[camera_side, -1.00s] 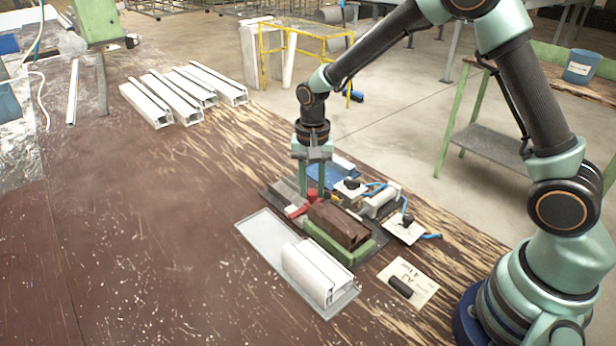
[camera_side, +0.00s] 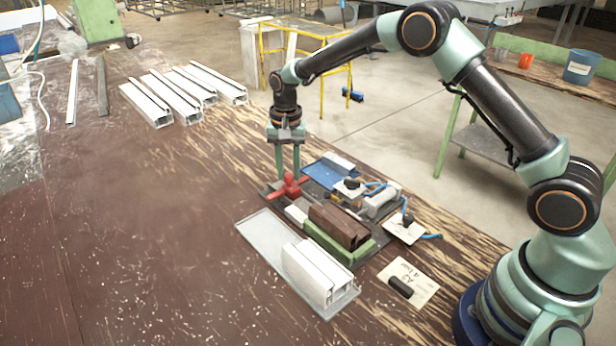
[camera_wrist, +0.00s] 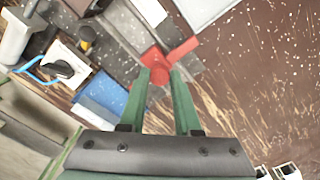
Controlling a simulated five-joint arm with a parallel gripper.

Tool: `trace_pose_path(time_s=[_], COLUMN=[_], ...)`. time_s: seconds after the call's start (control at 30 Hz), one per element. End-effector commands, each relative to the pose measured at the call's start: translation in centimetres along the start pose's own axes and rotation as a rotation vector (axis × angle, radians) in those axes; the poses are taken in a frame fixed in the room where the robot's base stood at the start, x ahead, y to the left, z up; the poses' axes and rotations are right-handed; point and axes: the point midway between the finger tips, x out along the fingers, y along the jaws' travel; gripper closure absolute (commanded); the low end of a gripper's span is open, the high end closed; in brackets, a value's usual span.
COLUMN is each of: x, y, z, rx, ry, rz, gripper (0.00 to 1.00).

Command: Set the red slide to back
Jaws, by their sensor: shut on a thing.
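The red slide (camera_side: 288,188) sits at the far-left end of the clamp fixture's grey rail (camera_side: 270,195) in the side view. Its red knob stands between my fingertips. My gripper (camera_side: 288,178) points down and is shut on the red slide. In the wrist view, the green fingers of my gripper (camera_wrist: 162,75) close on the red slide (camera_wrist: 158,64), whose arm reaches up and to the right. A brown profile (camera_side: 338,226) lies in the fixture by the green jaw (camera_side: 340,252).
A white profile (camera_side: 318,272) lies on a light tray (camera_side: 268,238) in front. A blue tray (camera_side: 325,172) and a grey cylinder with blue hoses (camera_side: 382,202) flank the fixture. A label card with a black piece (camera_side: 402,288) lies at right.

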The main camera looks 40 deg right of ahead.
Motion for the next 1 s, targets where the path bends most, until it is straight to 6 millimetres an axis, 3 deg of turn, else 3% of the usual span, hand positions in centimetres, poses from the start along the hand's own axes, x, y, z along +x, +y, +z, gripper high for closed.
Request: trace_pose_path(time_s=[0.3, 0.8, 0.83, 0.9, 1.0], x=[-0.1, -0.2, -0.2, -0.2, -0.1], y=[-2.3, -2.9, -2.9, -2.9, -2.9], z=[-2.3, -2.9, -2.9, -2.9, -2.9], rx=[-0.001, 0.000, 0.000, 0.000, 0.000], ry=[0.004, 0.008, 0.008, 0.008, 0.006], rz=[-0.004, -0.009, -0.010, -0.010, -0.007], gripper=[1.00, 1.00, 0.65, 0.38, 0.38])
